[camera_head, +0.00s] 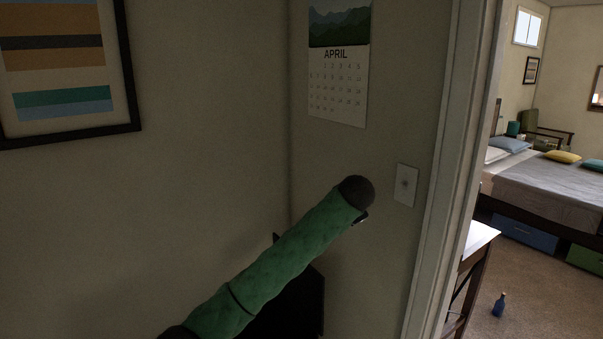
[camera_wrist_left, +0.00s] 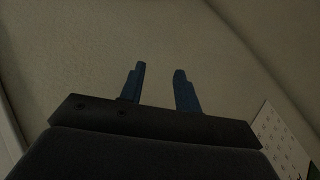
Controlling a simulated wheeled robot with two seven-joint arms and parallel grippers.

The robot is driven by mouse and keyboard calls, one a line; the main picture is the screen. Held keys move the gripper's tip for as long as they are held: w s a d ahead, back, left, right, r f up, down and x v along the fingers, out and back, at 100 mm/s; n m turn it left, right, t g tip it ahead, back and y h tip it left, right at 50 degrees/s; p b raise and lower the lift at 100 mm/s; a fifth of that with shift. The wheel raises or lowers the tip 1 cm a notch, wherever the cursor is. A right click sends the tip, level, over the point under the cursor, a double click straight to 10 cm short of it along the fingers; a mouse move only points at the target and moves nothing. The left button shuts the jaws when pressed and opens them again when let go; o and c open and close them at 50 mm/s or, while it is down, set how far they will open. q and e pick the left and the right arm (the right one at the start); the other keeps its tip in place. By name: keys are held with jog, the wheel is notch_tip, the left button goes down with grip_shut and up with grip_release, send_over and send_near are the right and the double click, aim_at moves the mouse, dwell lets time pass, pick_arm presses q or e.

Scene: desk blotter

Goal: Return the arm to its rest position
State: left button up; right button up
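My left arm, with green padded links, rises from the bottom of the head view toward the wall corner and ends in a dark rounded joint below the calendar. My left gripper cannot be made out there. In the left wrist view my left gripper (camera_wrist_left: 159,78) has two blue fingers standing apart with nothing between them. A plain wall fills the view beyond them. My right arm and gripper are not in view.
A wall calendar (camera_head: 337,88) hangs above the arm's end; it also shows in the left wrist view (camera_wrist_left: 283,143). A switch plate (camera_head: 405,185) is close to its right. A framed picture (camera_head: 64,62) hangs left. Past the door frame (camera_head: 447,170) are a bed (camera_head: 558,180) and a blue bottle (camera_head: 499,305).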

pick_arm(q)
jog(key=s+a+f+n+g+h, duration=0.1)
jog(key=s+a+f+n, duration=0.2)
jog(key=s+a+f, duration=0.6)
jog(key=s+a+f+n+g, duration=0.1)
jog(key=s+a+f+n, duration=0.15)
jog(key=s+a, duration=0.65)
jog(key=s+a+f+n+h, duration=0.1)
jog(key=s+a+f+n, duration=0.4)
jog(key=s, duration=0.9)
jog(key=s+a+f+g, duration=0.2)
jog(key=s+f+g, duration=0.1)
jog(key=s+f, duration=0.9)
jog(key=s+a+f+g, duration=0.3)
jog(key=s+f, duration=0.9)
jog(key=s, duration=0.4)
jog(key=shift+s+g+y, duration=0.35)
jog(key=shift+g+y, duration=0.05)
jog(key=shift+m, duration=0.25)
